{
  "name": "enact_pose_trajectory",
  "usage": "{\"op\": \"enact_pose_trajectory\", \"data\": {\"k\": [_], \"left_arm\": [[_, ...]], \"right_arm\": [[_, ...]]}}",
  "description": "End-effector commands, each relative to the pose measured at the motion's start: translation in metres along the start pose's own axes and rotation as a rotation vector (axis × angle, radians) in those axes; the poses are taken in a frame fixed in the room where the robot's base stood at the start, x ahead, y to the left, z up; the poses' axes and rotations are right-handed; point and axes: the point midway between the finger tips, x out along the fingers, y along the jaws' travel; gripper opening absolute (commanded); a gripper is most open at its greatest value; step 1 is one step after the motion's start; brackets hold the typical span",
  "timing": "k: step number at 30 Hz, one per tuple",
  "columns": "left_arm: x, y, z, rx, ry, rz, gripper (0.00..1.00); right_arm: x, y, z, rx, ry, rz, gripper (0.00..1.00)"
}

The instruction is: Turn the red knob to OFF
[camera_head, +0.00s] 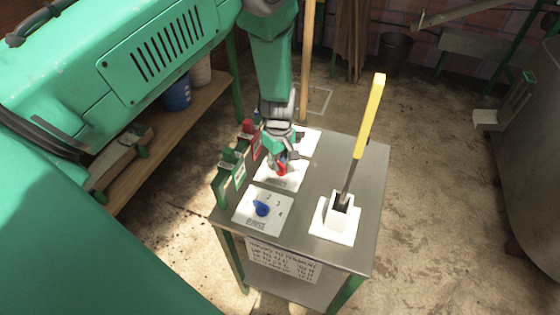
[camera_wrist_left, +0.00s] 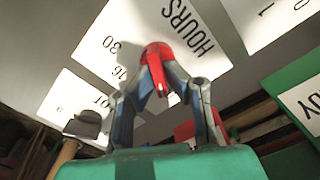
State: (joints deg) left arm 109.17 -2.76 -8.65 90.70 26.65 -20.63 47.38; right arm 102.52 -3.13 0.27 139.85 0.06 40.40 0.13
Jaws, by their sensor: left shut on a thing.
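The red knob (camera_head: 282,170) sits on a white dial plate (camera_head: 296,182) on the metal table, and my left gripper (camera_head: 283,160) reaches down over it. In the left wrist view the red knob (camera_wrist_left: 158,68) lies between the two fingers of my left gripper (camera_wrist_left: 160,85), which is shut on it. The plate there reads "HOURS", with numbers such as 30 and 16. The word OFF is not readable in either view. My right gripper is not in view.
A blue knob (camera_head: 262,208) on a "RINSE" plate stands nearer the table's front. A yellow-handled lever (camera_head: 368,115) rises from a white base (camera_head: 335,222) at right. Green and red boxes (camera_head: 232,165) line the left edge. A blue bucket (camera_head: 176,93) is on a wooden shelf.

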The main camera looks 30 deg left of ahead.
Motion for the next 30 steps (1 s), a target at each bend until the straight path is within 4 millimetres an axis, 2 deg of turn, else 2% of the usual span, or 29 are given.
{"op": "enact_pose_trajectory", "data": {"k": [1,17,18,19,30], "left_arm": [[-0.0045,0.0054,-0.0035,-0.010,0.009,0.014,0.00],[-0.0048,0.0059,-0.0038,-0.030,0.009,0.015,0.00],[-0.0047,0.0059,-0.0037,-0.030,0.009,0.015,0.24],[-0.0045,0.0056,-0.0035,-0.030,0.008,0.014,0.29],[-0.0050,0.0027,-0.0014,-0.028,0.003,0.006,0.29]], "right_arm": [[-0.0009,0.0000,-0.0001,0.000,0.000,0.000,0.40],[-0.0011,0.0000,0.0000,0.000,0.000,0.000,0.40],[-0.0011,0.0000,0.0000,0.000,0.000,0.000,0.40],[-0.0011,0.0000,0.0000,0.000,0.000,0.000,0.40],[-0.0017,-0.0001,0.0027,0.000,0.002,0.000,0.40]]}}
